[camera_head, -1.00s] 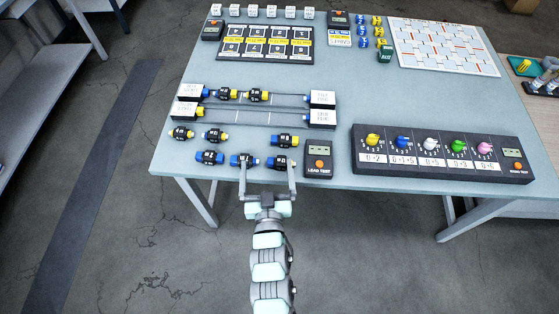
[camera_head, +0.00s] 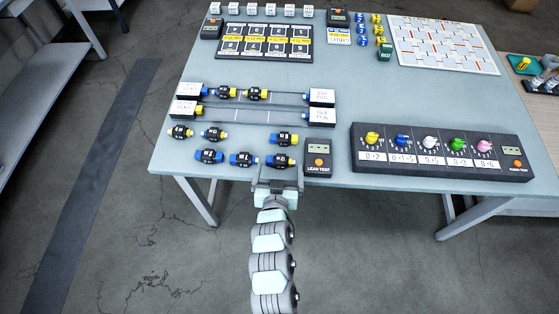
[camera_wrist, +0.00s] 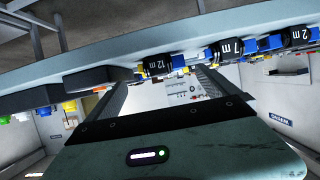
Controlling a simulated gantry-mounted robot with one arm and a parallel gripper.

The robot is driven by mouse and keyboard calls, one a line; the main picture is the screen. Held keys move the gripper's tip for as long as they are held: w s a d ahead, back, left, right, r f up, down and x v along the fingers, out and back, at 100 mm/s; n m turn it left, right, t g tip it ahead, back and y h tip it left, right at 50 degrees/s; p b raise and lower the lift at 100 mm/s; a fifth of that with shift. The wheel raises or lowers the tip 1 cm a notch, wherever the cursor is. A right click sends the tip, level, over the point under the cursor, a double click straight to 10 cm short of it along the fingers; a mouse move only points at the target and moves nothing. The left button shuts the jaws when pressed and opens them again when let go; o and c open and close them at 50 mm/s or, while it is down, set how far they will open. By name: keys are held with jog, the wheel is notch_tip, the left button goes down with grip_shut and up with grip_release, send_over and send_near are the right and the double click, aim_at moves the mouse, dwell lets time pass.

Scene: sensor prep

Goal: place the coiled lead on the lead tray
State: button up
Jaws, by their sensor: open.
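Several coiled leads, black bodies with blue or yellow ends, lie on the bench's front left. I cannot tell which one the task means. The front-right lead (camera_head: 280,160) is just beyond my gripper (camera_head: 278,173). My gripper is open and empty at the bench's front edge. In the wrist view, a lead marked 12 m (camera_wrist: 163,65) shows between the fingers, apart from them, with leads marked 7 m (camera_wrist: 229,48) and 2 m (camera_wrist: 300,36) to its right. Behind are two long rails with white end labels (camera_head: 322,97), possibly the lead tray; two leads (camera_head: 257,94) sit on the rear one.
A LEAD TEST box (camera_head: 318,158) stands close to the right of my gripper, and a long knob panel (camera_head: 440,153) stands further right. A card board (camera_head: 265,42) and a white grid board (camera_head: 445,46) lie at the back. The middle of the bench is clear.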

jog(key=shift+w+f, duration=0.35)
jog(key=b+x, duration=0.1)
jog(key=x, duration=0.3)
jog(key=shift+a+r, duration=0.15)
jog(key=shift+a, duration=0.05)
jog(key=shift+c, duration=0.6)
jog(key=c, duration=1.5)
notch_tip(320, 180, up, 19)
jog(key=p, duration=0.3)
jog(key=shift+c, duration=0.2)
jog(key=n+y, duration=0.1)
send_over(279, 164)
notch_tip(279, 164, down, 10)
jog(key=s+r+p, duration=0.3)
jog(key=r+p, duration=0.6)
jog(key=p, duration=0.1)
jog(key=s+r+p, duration=0.4)
jog(key=r+p, duration=0.5)
jog(key=p, duration=0.2)
jog(key=s+r+p, duration=0.3)
jog(key=r+p, duration=0.7)
jog(key=shift+s, duration=0.25)
